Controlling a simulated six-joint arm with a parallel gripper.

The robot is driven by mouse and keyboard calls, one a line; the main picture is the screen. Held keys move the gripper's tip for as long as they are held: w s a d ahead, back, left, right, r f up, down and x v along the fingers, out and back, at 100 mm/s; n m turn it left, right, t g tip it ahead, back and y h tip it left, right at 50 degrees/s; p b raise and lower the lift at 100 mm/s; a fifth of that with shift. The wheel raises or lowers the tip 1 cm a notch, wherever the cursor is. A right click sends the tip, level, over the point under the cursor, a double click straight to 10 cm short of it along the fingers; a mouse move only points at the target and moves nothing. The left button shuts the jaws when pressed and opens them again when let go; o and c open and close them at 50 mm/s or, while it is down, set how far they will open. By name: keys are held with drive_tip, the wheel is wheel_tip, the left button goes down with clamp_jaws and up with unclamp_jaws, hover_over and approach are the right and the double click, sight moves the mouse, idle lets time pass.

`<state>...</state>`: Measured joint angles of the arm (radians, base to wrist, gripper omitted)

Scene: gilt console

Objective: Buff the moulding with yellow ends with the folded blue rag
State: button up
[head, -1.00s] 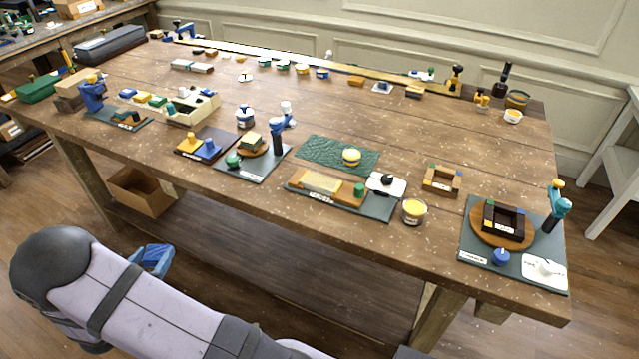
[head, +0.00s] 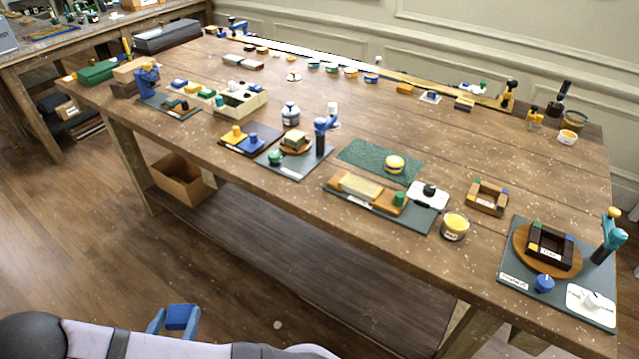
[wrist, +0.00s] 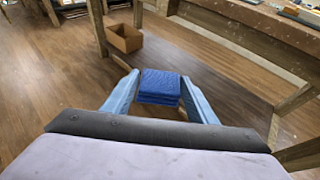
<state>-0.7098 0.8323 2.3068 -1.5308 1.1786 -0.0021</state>
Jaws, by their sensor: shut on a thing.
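My gripper (wrist: 160,84) is shut on the folded blue rag (wrist: 158,92), which sits between its two light-blue fingers. In the head view the rag (head: 181,316) is low in the picture, out in front of the table and away from everything on it. A long thin moulding (head: 435,88) lies along the table's back edge, pale on its left part and golden towards the right. I cannot tell for sure whether its ends are yellow. My gripper is far from it, on the near side of the table.
The table (head: 300,95) is crowded with small work mats, tins and blocks. A dark frame (head: 551,262) on a round board and a teal clamp (head: 606,235) stand at the right. A cardboard box (head: 180,185) sits below. Open floor (head: 60,250) lies at the left.

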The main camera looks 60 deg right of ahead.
drive_tip(key=shift+d, duration=0.1)
idle(0.6)
drive_tip(key=shift+w+d+r, duration=0.2)
drive_tip(key=shift+d, duration=0.1)
drive_tip(key=w+d+r+m+g+h+p, duration=0.1)
drive_tip(key=d+r+m+g+p, duration=0.35)
drive_tip(key=d, duration=0.85)
drive_tip(key=d+r+m+g+h+p, duration=0.2)
drive_tip(key=d+r+m+g, duration=0.4)
drive_tip(key=d, duration=0.8)
drive_tip(key=s+d+r+m+g+y+p, duration=0.1)
drive_tip(key=s+d+r+m+g+y, duration=0.1)
drive_tip(key=s+d, duration=0.8)
drive_tip(key=s+d+r+m+g+y, duration=0.3)
drive_tip(key=s+d+r+m+g, duration=0.2)
drive_tip(key=s+d, duration=0.6)
wheel_tip(320, 180, up, 3)
drive_tip(key=shift+d+f+g+p, duration=0.15)
drive_tip(key=shift+d+g+p, duration=0.2)
drive_tip(key=shift+d+g, duration=0.45)
drive_tip(key=shift+m, duration=0.25)
